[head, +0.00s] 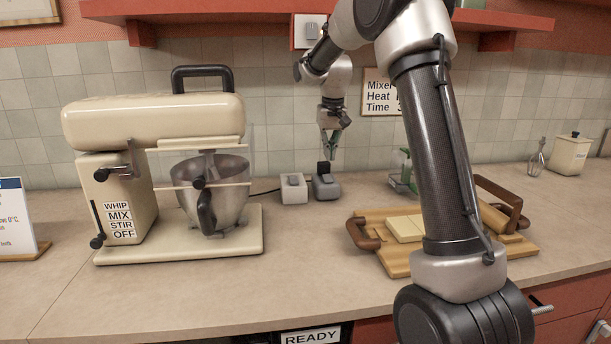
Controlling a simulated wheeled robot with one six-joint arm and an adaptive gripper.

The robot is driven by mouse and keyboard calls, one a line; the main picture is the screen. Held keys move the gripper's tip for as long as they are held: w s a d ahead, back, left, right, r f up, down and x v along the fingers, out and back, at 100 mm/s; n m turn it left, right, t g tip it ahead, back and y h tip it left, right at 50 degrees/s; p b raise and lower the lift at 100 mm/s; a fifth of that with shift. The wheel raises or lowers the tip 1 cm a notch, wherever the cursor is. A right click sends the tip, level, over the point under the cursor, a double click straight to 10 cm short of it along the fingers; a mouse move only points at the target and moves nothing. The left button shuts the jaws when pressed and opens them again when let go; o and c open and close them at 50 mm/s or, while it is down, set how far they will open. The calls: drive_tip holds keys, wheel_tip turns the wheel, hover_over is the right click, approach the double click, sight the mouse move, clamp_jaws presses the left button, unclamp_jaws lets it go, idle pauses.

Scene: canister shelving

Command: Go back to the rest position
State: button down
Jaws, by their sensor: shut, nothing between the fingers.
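My gripper (331,143) hangs at the end of my arm, pointing down in front of the tiled back wall. It is shut and holds nothing. Just below its fingertips is a small dark grey block with a black top (326,185) on the counter; I cannot tell whether they touch. The bent arm crosses the right half of the head view and hides part of the counter and wall.
A cream stand mixer (150,125) with a metal bowl (214,190) stands at left. A white block (293,187) sits beside the grey one. A wooden board (397,262) lies behind my arm. A red shelf (200,10) runs above. The counter's front is clear.

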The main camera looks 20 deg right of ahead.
drive_tip(key=s+a+r+n+t, duration=0.1)
drive_tip(key=s, duration=1.8)
drive_tip(key=s+a+r+n+t, duration=0.1)
drive_tip(key=s+r, duration=0.1)
drive_tip(key=s, duration=1.8)
drive_tip(key=shift+a, duration=0.2)
